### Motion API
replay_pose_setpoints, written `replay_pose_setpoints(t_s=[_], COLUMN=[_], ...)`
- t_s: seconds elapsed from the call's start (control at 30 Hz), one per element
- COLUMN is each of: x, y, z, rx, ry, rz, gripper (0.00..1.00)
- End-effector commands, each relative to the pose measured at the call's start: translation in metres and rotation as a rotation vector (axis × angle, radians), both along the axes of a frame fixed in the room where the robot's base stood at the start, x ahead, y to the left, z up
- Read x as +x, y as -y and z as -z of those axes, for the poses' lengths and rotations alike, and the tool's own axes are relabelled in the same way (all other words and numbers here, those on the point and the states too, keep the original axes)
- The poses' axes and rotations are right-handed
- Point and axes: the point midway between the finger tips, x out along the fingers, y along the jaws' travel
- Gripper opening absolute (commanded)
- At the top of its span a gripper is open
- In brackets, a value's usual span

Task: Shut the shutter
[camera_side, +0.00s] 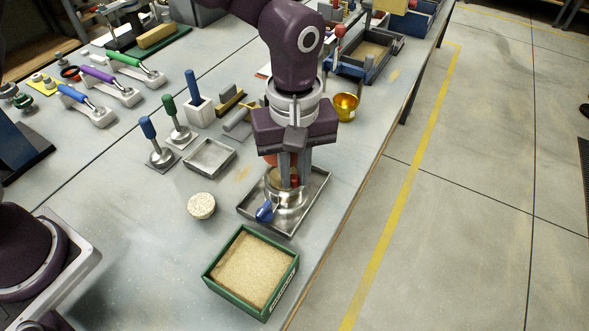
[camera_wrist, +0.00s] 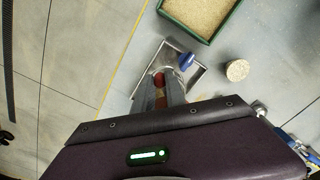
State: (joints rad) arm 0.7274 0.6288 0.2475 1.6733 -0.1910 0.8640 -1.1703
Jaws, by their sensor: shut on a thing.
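A round metal fitting (camera_side: 285,203) stands in a shallow metal tray (camera_side: 320,186), with a blue lever (camera_side: 265,211) at its near left side. The lever also shows in the wrist view (camera_wrist: 187,62). My gripper (camera_side: 294,178) points down over the fitting, its fingers close together on a small red part (camera_side: 295,181). In the wrist view, red shows between the fingers (camera_wrist: 160,79). An orange part (camera_side: 270,159) is partly hidden behind the fingers. No part is clearly marked as the shutter, and the fingers cover much of the fitting.
A green box of sand (camera_side: 252,268) stands nearest the camera, and a pale round disc (camera_side: 201,206) lies left of the tray. An empty metal tray (camera_side: 209,158), hand tools and a brass cup (camera_side: 346,106) stand beyond. The table's right edge is close.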

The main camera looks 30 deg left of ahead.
Motion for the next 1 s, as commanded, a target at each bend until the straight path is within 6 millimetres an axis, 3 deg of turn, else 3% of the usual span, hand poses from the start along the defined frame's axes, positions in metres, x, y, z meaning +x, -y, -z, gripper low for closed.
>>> replay_pose_setpoints(t_s=[0.03,0.13,0.43,0.73,1.0], x=[0.001,0.001,0.001,0.001,0.001], y=[0.0,0.0,0.0,0.0,0.0], z=[-0.001,-0.001,-0.003,-0.058,-0.072], rx=[-0.001,-0.001,-0.001,-0.003,0.0], ry=[0.004,0.003,0.003,0.006,0.001], rz=[-0.001,-0.001,-0.001,-0.001,-0.002], gripper=[0.21,0.38,0.38,0.38,0.38])
